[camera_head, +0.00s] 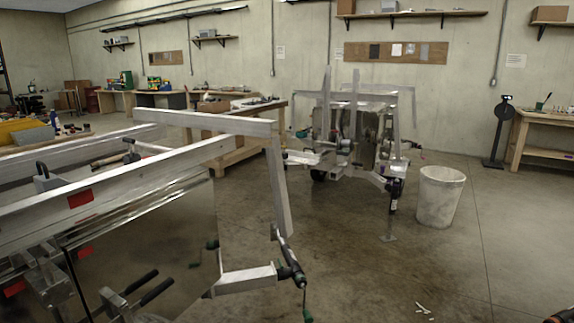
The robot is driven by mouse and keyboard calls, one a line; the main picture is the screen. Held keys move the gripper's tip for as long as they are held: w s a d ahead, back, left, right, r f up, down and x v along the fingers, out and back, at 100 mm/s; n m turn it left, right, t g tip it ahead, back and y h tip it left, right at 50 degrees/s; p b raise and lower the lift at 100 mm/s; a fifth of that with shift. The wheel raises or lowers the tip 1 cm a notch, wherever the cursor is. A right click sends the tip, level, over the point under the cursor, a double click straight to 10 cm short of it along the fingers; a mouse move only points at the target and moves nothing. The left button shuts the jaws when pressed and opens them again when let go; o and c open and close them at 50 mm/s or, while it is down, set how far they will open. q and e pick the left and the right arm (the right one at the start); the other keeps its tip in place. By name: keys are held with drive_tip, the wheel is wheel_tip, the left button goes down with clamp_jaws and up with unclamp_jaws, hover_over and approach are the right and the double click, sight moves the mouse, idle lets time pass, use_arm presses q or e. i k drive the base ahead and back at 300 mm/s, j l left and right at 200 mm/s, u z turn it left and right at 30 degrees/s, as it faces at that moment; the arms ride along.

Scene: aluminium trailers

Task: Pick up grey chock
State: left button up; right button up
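I cannot pick out a grey chock for certain. A grey piece with a black loop handle (43,179) shows at the left, partly hidden behind the top rail of the near aluminium trailer (130,179). A grey block (36,135) shows farther back at the left edge, beside a yellow bin. I cannot tell if either is the chock. Neither of my grippers can be made out in this view. A small dark and orange thing is cut off at the bottom right corner, and I cannot tell what it is.
The near trailer fills the lower left, with a frame post and jack (290,258) sticking out. A second trailer (352,130) stands in the middle back. A white bin (440,196) stands right of it. Small white pieces (424,308) lie on otherwise clear floor at right.

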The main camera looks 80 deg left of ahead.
sight(45, 182)
drive_tip(key=u, duration=3.95)
drive_tip(key=i+j+z, duration=0.1)
drive_tip(key=i+j, duration=0.05)
